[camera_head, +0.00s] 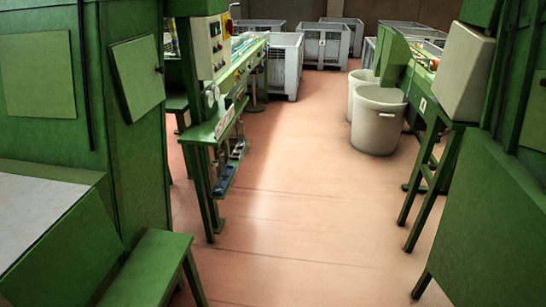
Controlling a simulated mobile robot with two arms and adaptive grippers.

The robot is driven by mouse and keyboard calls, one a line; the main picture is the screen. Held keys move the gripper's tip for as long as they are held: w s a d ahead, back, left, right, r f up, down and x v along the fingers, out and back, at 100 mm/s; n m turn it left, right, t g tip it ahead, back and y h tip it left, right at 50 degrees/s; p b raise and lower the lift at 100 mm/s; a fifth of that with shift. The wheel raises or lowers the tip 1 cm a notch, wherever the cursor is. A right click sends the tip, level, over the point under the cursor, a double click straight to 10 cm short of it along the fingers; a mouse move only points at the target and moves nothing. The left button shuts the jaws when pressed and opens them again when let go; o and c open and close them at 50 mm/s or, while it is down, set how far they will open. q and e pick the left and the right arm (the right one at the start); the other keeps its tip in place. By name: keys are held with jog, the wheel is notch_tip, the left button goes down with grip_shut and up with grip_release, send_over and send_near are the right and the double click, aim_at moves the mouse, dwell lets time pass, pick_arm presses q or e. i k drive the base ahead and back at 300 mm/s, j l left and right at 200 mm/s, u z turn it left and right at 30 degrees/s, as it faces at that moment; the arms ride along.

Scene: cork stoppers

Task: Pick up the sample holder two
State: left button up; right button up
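I cannot make out for sure which thing is sample holder two. Small pale objects (228,122) sit on a narrow green shelf (205,133) on the left machine, too small to identify. Below it, a lower narrow green rack (226,178) carries several small dark and bluish items (237,150), also unclear at this size. Neither of my grippers shows in the head view, so nothing is seen in them.
A clear reddish floor aisle (290,200) runs ahead between green machines. A green bench (150,265) stands front left. White bins (378,122) and a green-legged stand (425,185) border the right. Grey crates (325,45) stand at the back.

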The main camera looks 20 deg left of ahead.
aim_at(221, 154)
jog(key=i+u, duration=0.15)
jog(key=i, duration=0.4)
jog(key=i+l+u, duration=0.2)
jog(key=i, duration=0.35)
jog(key=i+l+u, duration=0.15)
jog(key=i, duration=0.4)
